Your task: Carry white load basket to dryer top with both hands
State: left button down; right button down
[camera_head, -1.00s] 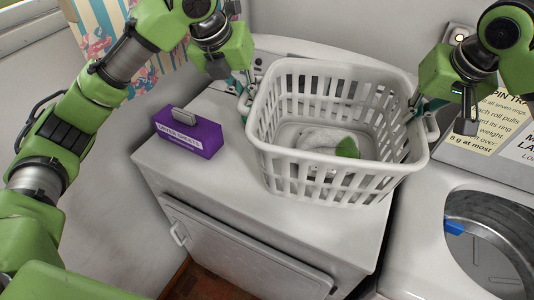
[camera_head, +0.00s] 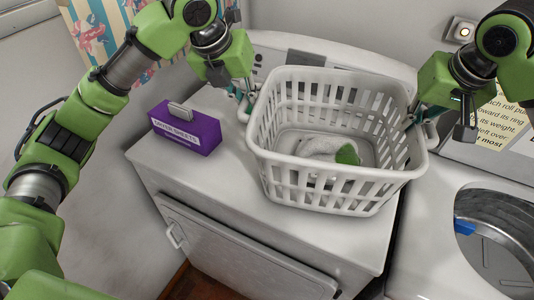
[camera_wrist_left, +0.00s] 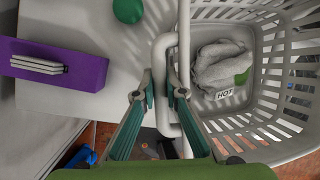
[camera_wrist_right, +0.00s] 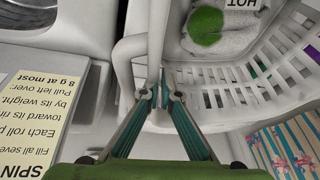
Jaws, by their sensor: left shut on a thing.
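The white load basket (camera_head: 335,170) is upright over the dryer top (camera_head: 228,190). I cannot tell whether its base touches the surface. A grey-white cloth (camera_head: 318,146) and a green item (camera_head: 347,154) lie inside it. My left gripper (camera_wrist_left: 164,92) is shut on the basket's left handle, and it also shows in the head view (camera_head: 243,98). My right gripper (camera_wrist_right: 162,94) has its fingers closed around the handle at the basket's right side; it shows in the head view (camera_head: 417,112) too.
A purple box (camera_head: 185,130) stands on the dryer top left of the basket. A green round thing (camera_wrist_left: 128,10) shows in the left wrist view. A washer with an open drum (camera_head: 495,245) and blue piece (camera_head: 464,227) is at right. A printed sign (camera_head: 500,120) stands behind it.

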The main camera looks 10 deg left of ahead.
pick_arm(q)
jog(key=shift+f, duration=0.4)
pick_arm(e)
jog(key=shift+f, duration=0.35)
pick_arm(q)
jog(key=c, duration=2.4)
grip_release()
pick_arm(e)
jog(key=c, duration=2.6)
grip_release()
jog(key=shift+f, duration=0.1)
jog(key=shift+c, duration=0.2)
pick_arm(q)
jog(key=o, duration=0.3)
pick_arm(e)
jog(key=o, duration=0.4)
jog(key=shift+c, duration=0.2)
pick_arm(q)
jog(key=shift+r, duration=0.15)
pick_arm(e)
jog(key=shift+r, duration=0.2)
